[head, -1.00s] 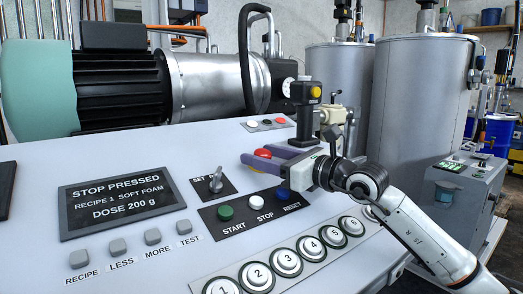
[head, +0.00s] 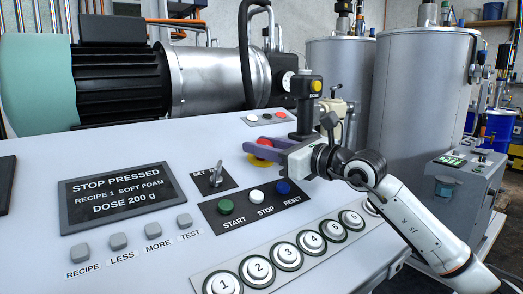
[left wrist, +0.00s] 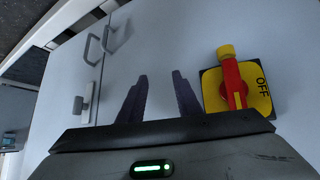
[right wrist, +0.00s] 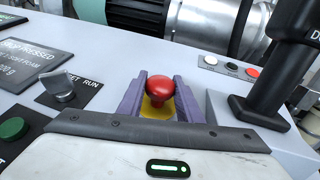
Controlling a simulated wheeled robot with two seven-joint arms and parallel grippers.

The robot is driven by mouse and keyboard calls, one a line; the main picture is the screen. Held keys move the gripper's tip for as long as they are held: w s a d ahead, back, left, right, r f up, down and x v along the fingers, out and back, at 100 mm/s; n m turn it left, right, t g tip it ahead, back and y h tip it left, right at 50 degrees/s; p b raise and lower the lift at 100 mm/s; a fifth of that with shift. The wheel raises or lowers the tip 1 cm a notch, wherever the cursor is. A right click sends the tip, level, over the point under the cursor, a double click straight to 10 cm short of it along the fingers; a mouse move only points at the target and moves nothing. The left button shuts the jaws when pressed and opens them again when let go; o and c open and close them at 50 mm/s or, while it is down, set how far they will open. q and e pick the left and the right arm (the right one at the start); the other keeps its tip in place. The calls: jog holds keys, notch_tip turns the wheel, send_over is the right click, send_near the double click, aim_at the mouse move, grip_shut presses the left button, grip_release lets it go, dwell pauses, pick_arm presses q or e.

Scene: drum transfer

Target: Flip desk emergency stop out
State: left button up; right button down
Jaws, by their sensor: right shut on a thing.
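The desk emergency stop is a red mushroom knob (right wrist: 160,90) on a yellow base (right wrist: 157,111), seen between the purple fingers of my right gripper (right wrist: 160,97) in the right wrist view. The gripper is shut on the knob. In the head view the knob (head: 265,142) shows above the fingers of the right gripper (head: 258,150), with some yellow base below. The desk display (head: 115,195) reads STOP PRESSED. My left gripper (left wrist: 160,97) shows only in the left wrist view; its fingers are apart and empty, before a grey cabinet front.
A black post with a yellow button (head: 316,86) stands close behind the right gripper. START, STOP and RESET buttons (head: 256,197) and a SET/RUN switch (head: 216,178) lie nearby. A red and yellow OFF switch (left wrist: 236,90) is right of the left fingers.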

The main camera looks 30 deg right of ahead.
jog(key=c, duration=1.3)
grip_release()
jog(key=shift+s+r, duration=0.1)
jog(key=shift+r, duration=0.1)
jog(key=shift+o, duration=0.2)
jog(key=b, duration=0.4)
send_over(300, 188)
jog(key=shift+w+a+f, duration=0.15)
jog(key=shift+w+a, duration=0.05)
jog(key=shift+w, duration=0.15)
jog(key=shift+s+d, duration=0.15)
jog(key=shift+s, duration=0.25)
pick_arm(q)
notch_tip(300, 188, down, 2)
jog(key=shift+w+d+f, duration=0.1)
jog(key=shift+d+f, duration=0.05)
jog(key=shift+f, duration=0.1)
